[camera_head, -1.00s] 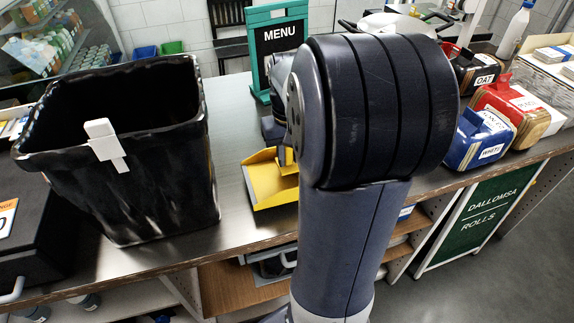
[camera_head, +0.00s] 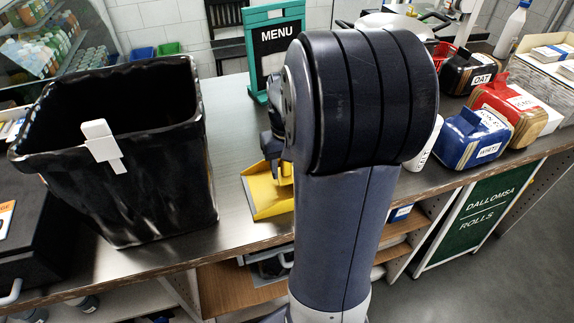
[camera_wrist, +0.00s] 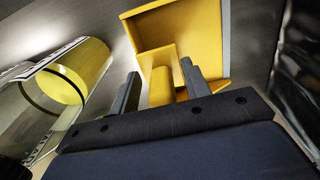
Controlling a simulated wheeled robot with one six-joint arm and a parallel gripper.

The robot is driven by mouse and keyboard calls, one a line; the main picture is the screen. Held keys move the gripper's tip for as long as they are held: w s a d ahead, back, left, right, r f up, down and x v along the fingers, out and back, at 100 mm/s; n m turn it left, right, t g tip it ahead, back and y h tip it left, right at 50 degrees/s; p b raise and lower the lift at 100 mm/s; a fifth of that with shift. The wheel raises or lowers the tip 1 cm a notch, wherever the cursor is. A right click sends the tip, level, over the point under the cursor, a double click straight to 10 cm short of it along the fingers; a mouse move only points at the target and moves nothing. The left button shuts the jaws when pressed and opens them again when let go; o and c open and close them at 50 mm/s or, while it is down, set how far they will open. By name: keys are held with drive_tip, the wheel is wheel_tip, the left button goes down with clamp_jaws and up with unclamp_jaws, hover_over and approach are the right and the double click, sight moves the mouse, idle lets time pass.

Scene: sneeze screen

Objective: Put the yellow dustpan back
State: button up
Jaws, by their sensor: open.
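The yellow dustpan (camera_head: 270,200) lies on the metal counter (camera_head: 232,222), right of a black bin, partly hidden behind my arm in the head view. In the wrist view its yellow pan (camera_wrist: 208,22) is ahead of my gripper, with the handle (camera_wrist: 161,88) pointing back toward it. My gripper (camera_wrist: 160,68) is open, with one finger on each side of the handle. I cannot tell whether a finger touches it. In the head view my fingertips are mostly hidden by my arm.
The black bin (camera_head: 130,190) with a white clip stands left of the dustpan. A green-framed menu sign (camera_head: 273,45) stands behind. A clear cylinder with yellow inside (camera_wrist: 50,90) is close left of my gripper in the wrist view. Blue (camera_head: 470,140) and red containers (camera_head: 510,108) stand right.

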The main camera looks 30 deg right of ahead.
wheel_tip(320, 180, up, 12)
drive_tip(key=shift+r, duration=0.15)
idle(0.5)
wheel_tip(320, 180, down, 12)
drive_tip(key=shift+f, duration=0.2)
drive_tip(key=shift+r, duration=1.9)
drive_tip(key=shift+f, duration=0.1)
